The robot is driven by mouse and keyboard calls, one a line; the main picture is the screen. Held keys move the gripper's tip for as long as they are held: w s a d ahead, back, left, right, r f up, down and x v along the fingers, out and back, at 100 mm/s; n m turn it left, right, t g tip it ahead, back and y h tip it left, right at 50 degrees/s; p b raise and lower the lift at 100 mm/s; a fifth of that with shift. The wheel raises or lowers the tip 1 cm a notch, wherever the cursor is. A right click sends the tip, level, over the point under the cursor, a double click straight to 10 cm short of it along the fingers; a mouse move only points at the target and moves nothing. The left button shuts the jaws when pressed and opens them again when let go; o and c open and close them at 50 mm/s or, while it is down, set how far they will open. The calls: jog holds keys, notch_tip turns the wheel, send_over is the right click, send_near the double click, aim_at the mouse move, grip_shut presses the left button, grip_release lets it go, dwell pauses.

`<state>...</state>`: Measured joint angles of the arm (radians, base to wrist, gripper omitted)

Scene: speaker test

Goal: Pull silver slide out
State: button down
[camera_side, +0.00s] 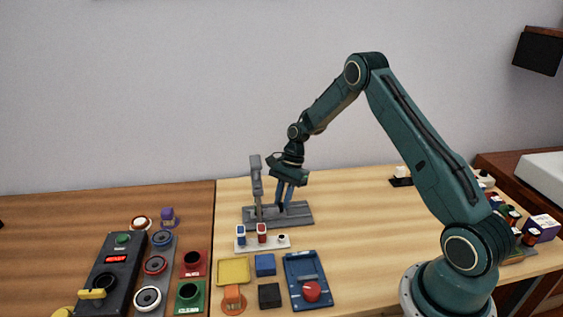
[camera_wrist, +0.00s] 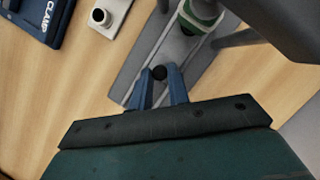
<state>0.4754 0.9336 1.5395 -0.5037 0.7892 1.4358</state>
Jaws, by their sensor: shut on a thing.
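A grey fixture (camera_side: 300,213) stands on the light table in the side view, with an upright grey post (camera_side: 256,180) at its left. In the wrist view its grey base (camera_wrist: 133,75) carries a silver slide (camera_wrist: 163,51) running lengthwise. A small black knob (camera_wrist: 158,73) sits on the slide between my blue fingertips. My gripper (camera_side: 283,206) points down over the base, right of the post. It is shut on the knob, as the wrist view of the gripper (camera_wrist: 160,74) shows. The slide's far end is hidden near a green-and-white cylinder (camera_wrist: 202,14).
A white holder (camera_side: 278,243) with small blue and red pieces stands just in front of the fixture. A blue clamp tray (camera_side: 297,268) and small coloured blocks lie nearer. A black control panel (camera_side: 108,270) is at the left.

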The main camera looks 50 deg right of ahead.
jog(key=shift+s+d, duration=2.8)
jog(key=shift+d, duration=0.05)
jog(key=c, duration=1.3)
grip_release()
jog(key=shift+s, duration=0.1)
jog(key=shift+c, duration=0.2)
jog(key=shift+v, duration=0.75)
jog(key=v, duration=1.2)
jog(key=shift+d+r, duration=0.1)
jog(key=shift+r, duration=0.1)
